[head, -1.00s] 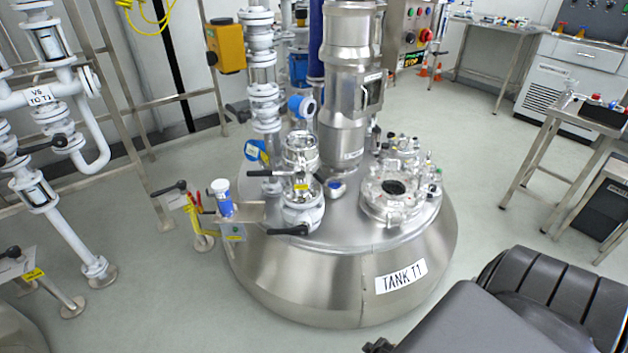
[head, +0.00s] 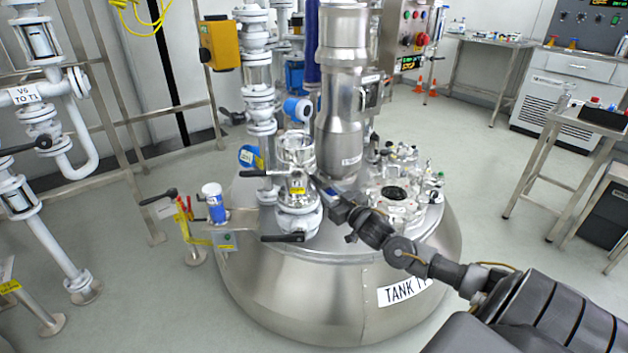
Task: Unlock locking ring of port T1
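The steel tank labelled TANK T1 (head: 345,310) stands in the middle of the head view. On its lid, left of the tall steel column, a flanged port (head: 297,150) stands upright with a steel ring, a small yellow tag and black lever handles. I take it for port T1, but its own label is too small to read. My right gripper (head: 324,187) is just right of this port, pointing left toward it over the lid. Its fingers are small and dark, so I cannot tell whether they are open or touching the port. My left gripper is not in view.
The tall steel column (head: 342,100) rises close behind my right gripper. A round clamped glass hatch (head: 394,195) lies right of it. Floor to the right is clear up to the benches.

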